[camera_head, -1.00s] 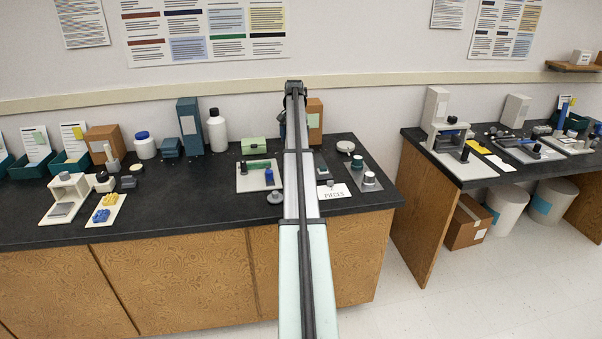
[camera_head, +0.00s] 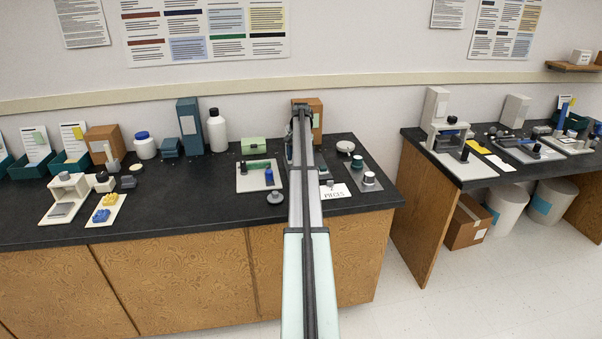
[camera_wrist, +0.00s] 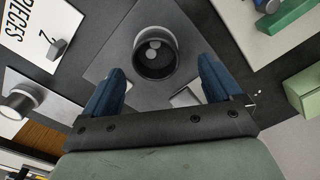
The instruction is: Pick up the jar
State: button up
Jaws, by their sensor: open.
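A round dark jar-like vessel (camera_wrist: 155,52) with a pale rim stands on a grey plate (camera_wrist: 108,58) in the wrist view. Two pale round spots show in its dark top. I cannot tell if they are reflections or contents. My gripper (camera_wrist: 162,68) is open, with its blue fingers apart on either side of the vessel's near edge. It appears empty, and the height gap to the vessel is unclear. In the head view my arm hides this vessel and most of the gripper. A white jar with a blue lid (camera_head: 145,146) stands far left on the counter.
A PIECES card (camera_head: 334,191) and a plate with a silver-topped cylinder (camera_head: 369,178) lie right of my arm. A tray with a green block (camera_head: 257,165) and a green box (camera_head: 253,146) are to the left. A brown box (camera_head: 314,118) stands behind.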

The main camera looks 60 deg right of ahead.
jog(key=f, duration=0.5)
jog(key=shift+s, duration=0.25)
jog(key=shift+r, duration=0.15)
jog(key=c, duration=1.5)
